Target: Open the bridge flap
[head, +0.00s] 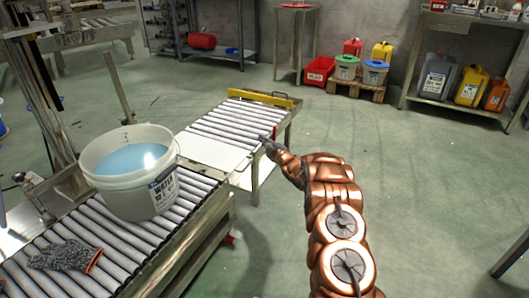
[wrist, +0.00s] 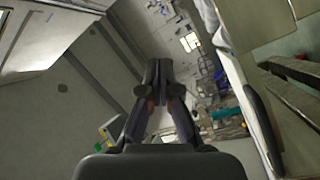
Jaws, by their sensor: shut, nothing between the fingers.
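A short roller section (head: 232,124) with a yellow bar (head: 260,98) at its far end stands beyond the near conveyor. A flat white panel (head: 208,154) lies at its near end, toward the near conveyor; I cannot tell for sure which part is the bridge flap. My gripper (head: 266,141) is at the right side of the roller section, close to its side rail; I cannot tell if it touches. In the wrist view, my gripper (wrist: 157,82) has its fingers together with nothing between them. A pale panel edge and metal rails (wrist: 300,90) show at the right there.
A white bucket of blue liquid (head: 130,170) and a grey glove (head: 66,256) sit on the near roller conveyor (head: 165,236). Containers stand on a pallet (head: 357,88) at the back, and a shelf (head: 450,103) at the right. The floor right of my arm is clear.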

